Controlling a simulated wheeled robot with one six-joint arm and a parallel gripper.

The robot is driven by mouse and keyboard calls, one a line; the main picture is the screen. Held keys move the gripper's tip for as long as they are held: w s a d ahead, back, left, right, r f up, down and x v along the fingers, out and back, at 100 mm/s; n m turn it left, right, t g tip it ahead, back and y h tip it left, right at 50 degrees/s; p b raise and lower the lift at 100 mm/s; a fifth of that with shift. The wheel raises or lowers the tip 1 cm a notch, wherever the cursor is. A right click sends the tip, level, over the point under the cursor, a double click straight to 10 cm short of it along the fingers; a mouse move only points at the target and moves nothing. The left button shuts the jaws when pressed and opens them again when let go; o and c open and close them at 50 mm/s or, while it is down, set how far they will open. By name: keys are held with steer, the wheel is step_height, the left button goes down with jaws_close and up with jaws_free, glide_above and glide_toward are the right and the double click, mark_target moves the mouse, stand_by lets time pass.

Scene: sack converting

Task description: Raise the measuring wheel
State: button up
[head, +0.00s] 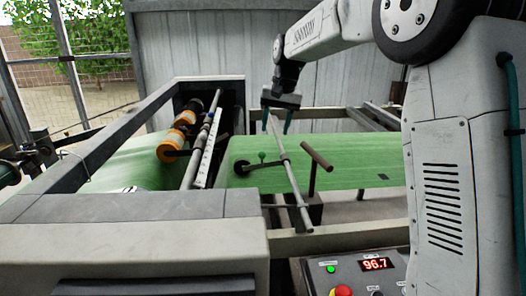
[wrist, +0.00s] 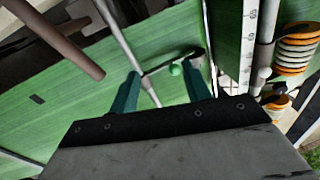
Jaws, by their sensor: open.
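The measuring wheel (head: 241,167) is a small dark wheel on a thin dark arm, low at the green sheet; it appears to rest on it. A green ball knob (head: 262,156) stands up from the wheel's arm. In the wrist view the knob (wrist: 175,69) shows between the teal fingertips, nearer the right one, and the wheel (wrist: 196,56) lies just beyond, partly hidden. My gripper (head: 277,123) is open and empty, pointing down above the sheet, higher than the knob and a little right of it in the head view. It also shows in the wrist view (wrist: 162,73).
A grey rod (head: 287,168) crosses the sheet beside the wheel's arm. A brown T-shaped bar (head: 316,158) stands to its right. Orange rollers (head: 172,143) and a long metal bar (head: 203,140) lie left. A control box (head: 355,275) reading 96.7 is in front.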

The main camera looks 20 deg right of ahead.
steer(key=shift+m, duration=0.4)
steer(key=w+f, duration=0.2)
steer(key=f, duration=0.2)
steer(key=w+a+f, duration=0.1)
steer(key=w+f, duration=0.2)
steer(key=f, duration=0.1)
steer(key=w+f, duration=0.3)
steer(key=f, duration=0.1)
steer(key=shift+w+a+f, duration=0.1)
steer(key=shift+a+f, duration=0.1)
jaws_close()
steer(key=shift+r, duration=0.1)
